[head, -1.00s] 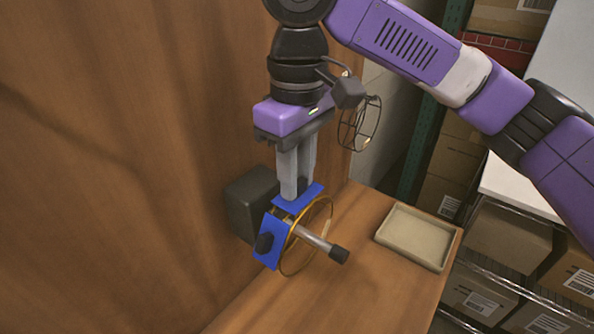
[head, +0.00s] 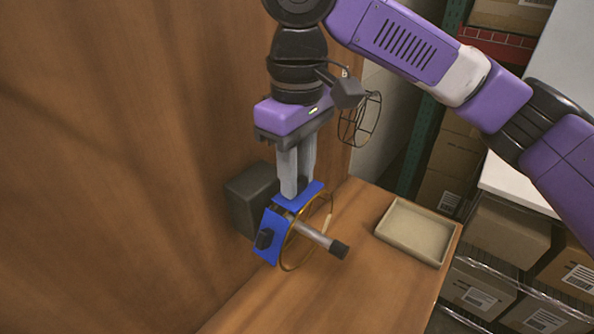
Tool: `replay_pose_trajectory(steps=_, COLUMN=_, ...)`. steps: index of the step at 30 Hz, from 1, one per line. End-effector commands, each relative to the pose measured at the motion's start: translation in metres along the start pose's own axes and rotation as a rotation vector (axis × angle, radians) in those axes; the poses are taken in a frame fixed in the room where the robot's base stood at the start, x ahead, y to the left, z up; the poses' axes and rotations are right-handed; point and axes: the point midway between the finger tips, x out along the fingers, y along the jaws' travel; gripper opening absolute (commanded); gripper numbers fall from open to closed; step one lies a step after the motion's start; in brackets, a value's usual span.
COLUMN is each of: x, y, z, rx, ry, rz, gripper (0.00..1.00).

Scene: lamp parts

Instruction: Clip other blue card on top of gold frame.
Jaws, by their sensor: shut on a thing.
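The gold frame (head: 288,262) is a thin ring on a grey rod with a black end (head: 339,250), mounted at a dark box on the wooden wall. One blue card (head: 270,238) sits on the ring's left side, with a small black knob in front of it. The other blue card (head: 306,196) lies at the top of the ring. My gripper (head: 297,192) points down from above and is shut on this upper card. Whether the card is seated on the ring cannot be told, as the fingers hide part of it.
The dark box (head: 250,200) stands against the wooden wall (head: 120,150) behind the frame. An empty beige tray (head: 414,232) sits on the wooden table at the right. The table between frame and tray is clear. A round wire cage (head: 361,120) hangs near the wall's edge.

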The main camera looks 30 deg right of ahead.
Motion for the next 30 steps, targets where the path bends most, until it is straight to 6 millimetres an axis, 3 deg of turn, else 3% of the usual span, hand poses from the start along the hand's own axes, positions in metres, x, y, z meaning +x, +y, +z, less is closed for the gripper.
replay_pose_trajectory(steps=7, x=-0.004, y=0.000, z=-0.001, rx=0.001, ry=0.007, rz=0.001, gripper=0.00)
replay_pose_trajectory(steps=8, x=-0.005, y=0.000, z=-0.001, rx=0.001, ry=0.007, rz=0.001, gripper=0.32)
replay_pose_trajectory(steps=11, x=-0.004, y=0.000, z=-0.001, rx=0.001, ry=0.007, rz=0.001, gripper=0.52)
replay_pose_trajectory(steps=22, x=-0.007, y=0.000, z=-0.001, rx=0.000, ry=0.005, rz=0.001, gripper=0.52)
replay_pose_trajectory(steps=30, x=-0.045, y=0.001, z=-0.001, rx=0.002, ry=0.007, rz=0.005, gripper=0.52)
